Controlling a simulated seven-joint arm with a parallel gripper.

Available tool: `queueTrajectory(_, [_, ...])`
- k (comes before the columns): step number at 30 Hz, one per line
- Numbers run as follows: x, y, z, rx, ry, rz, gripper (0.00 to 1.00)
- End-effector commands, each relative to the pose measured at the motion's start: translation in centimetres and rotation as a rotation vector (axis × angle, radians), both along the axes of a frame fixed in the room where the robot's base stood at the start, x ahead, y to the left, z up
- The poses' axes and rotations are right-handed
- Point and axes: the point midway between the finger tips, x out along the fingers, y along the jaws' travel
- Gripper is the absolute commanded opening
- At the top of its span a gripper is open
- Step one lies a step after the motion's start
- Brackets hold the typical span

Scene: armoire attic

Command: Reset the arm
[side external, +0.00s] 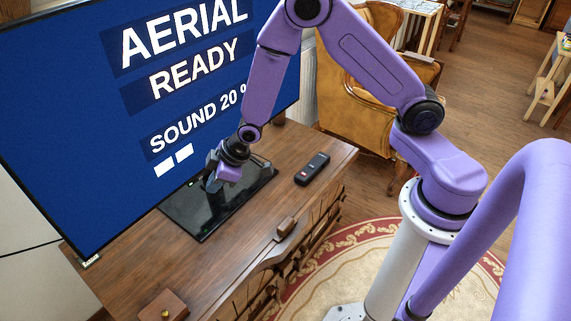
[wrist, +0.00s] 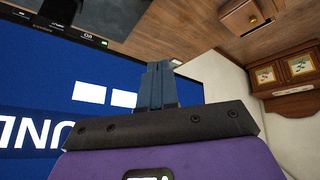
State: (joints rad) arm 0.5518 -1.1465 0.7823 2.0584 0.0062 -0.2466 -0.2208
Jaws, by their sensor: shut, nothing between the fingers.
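My gripper (side external: 212,182) is shut and empty. In the side external view it hangs at the end of my purple arm, in front of the lower part of the television screen (side external: 60,110) and over the black television stand (side external: 190,220). In the wrist view the fingers of my gripper (wrist: 158,68) are together, with the blue screen (wrist: 50,85) behind them. The screen reads "AERIAL READY" and "SOUND 20", with a percent sign partly hidden by my arm, and two white blocks show below. I cannot tell whether the fingers touch anything.
A dark remote (side external: 312,168) lies on the wooden cabinet (side external: 235,275), right of the stand. A small wooden box (side external: 163,305) sits at the cabinet's front left. A tan armchair (side external: 350,95) stands behind. A patterned rug (side external: 330,260) lies on the floor around my base.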

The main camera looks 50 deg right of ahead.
Motion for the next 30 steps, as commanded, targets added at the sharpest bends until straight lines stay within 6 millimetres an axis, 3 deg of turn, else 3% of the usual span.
queueTrajectory(3, [-3.5, 0.7, 3.6, -0.02, 0.053, 0.044, 0.0])
queueTrajectory(11, [-12.3, -0.3, 9.8, -0.098, 0.18, 0.129, 0.0])
queueTrajectory(21, [-24.2, -5.9, 15.9, -0.231, 0.315, 0.229, 0.0])
queueTrajectory(25, [-27.7, -8.7, 17.2, -0.284, 0.353, 0.257, 0.0])
queueTrajectory(30, [-30.2, -11.2, 18.0, -0.329, 0.382, 0.28, 0.0])
